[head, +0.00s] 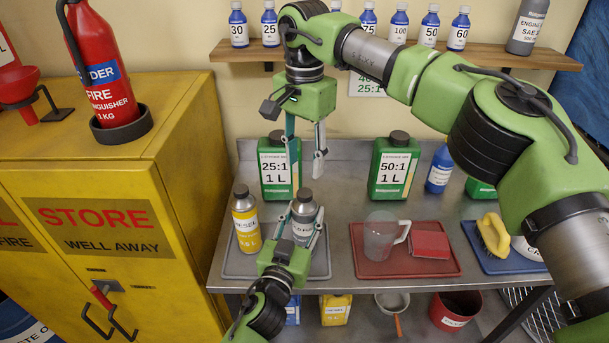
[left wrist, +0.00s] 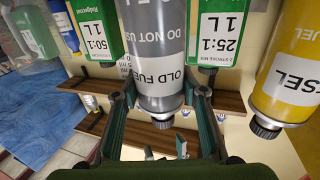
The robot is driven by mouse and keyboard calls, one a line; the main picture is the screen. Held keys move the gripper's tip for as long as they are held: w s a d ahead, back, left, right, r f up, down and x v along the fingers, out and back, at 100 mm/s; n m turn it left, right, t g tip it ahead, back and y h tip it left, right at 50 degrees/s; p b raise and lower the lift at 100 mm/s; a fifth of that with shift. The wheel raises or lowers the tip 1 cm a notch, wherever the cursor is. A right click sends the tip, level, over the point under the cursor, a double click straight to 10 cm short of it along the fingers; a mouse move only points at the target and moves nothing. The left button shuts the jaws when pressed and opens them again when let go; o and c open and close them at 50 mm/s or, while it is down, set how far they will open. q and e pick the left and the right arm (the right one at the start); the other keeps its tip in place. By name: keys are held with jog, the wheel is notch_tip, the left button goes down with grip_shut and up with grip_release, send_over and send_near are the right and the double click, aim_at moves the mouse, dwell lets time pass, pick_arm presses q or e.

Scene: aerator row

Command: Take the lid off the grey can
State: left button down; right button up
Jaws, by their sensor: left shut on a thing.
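The grey can (head: 305,215) stands upright on the grey tray at the left of the bench. Its dark lid (head: 305,194) is on top. In the left wrist view the can (left wrist: 157,50) appears upside down, labelled OLD FUEL, with its lid (left wrist: 162,123) towards the bottom. My left gripper (head: 301,230) is shut on the can's body, one finger on each side; it also shows in the left wrist view (left wrist: 160,105). My right gripper (head: 305,150) is open and empty, pointing down above the lid and apart from it.
A yellow diesel can (head: 246,225) stands close left on the same grey tray (head: 240,263). Green bottles (head: 278,170) (head: 393,170) stand behind. A red tray (head: 368,265) with a clear jug (head: 380,238) is to the right. A shelf (head: 400,50) of bottles hangs above.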

aim_at(305, 192)
jog(key=m, duration=0.7)
jog(key=shift+m, duration=0.4)
jog(key=m, duration=0.5)
jog(key=shift+m, duration=0.4)
jog(key=m, duration=0.5)
jog(key=shift+m, duration=0.4)
jog(key=m, duration=0.7)
jog(key=shift+m, duration=0.3)
jog(key=m, duration=0.5)
jog(key=shift+m, duration=0.4)
jog(key=m, duration=0.7)
jog(key=shift+m, duration=0.4)
jog(key=m, duration=0.5)
jog(key=shift+m, duration=0.3)
jog(key=shift+f, duration=4)
